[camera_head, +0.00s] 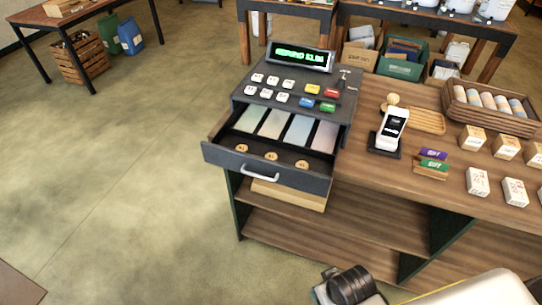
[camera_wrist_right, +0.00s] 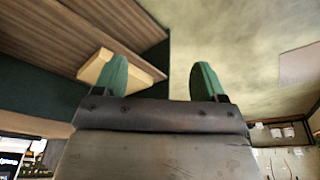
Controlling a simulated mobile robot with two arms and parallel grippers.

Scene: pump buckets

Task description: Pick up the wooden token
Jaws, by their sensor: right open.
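Three round wooden tokens lie in the front row of the open cash register drawer (camera_head: 265,177) in the head view. One token (camera_head: 241,148) is at the left, one (camera_head: 271,156) in the middle and one (camera_head: 302,164) at the right. Each bears small markings that I cannot read. In the right wrist view my right gripper (camera_wrist_right: 162,62) is open, its two green-tipped fingers apart with nothing between them. No token shows in that view. A dark part of my own arm shows at the bottom of the head view, well below the drawer. My left gripper is not in view.
The register (camera_head: 298,83) stands on a wooden counter (camera_head: 375,185). Banknotes (camera_head: 272,123) fill the drawer's rear slots. A card terminal (camera_head: 389,130), small boxes and a tray (camera_head: 490,115) stand to the right. Open shelves (camera_head: 340,222) lie below.

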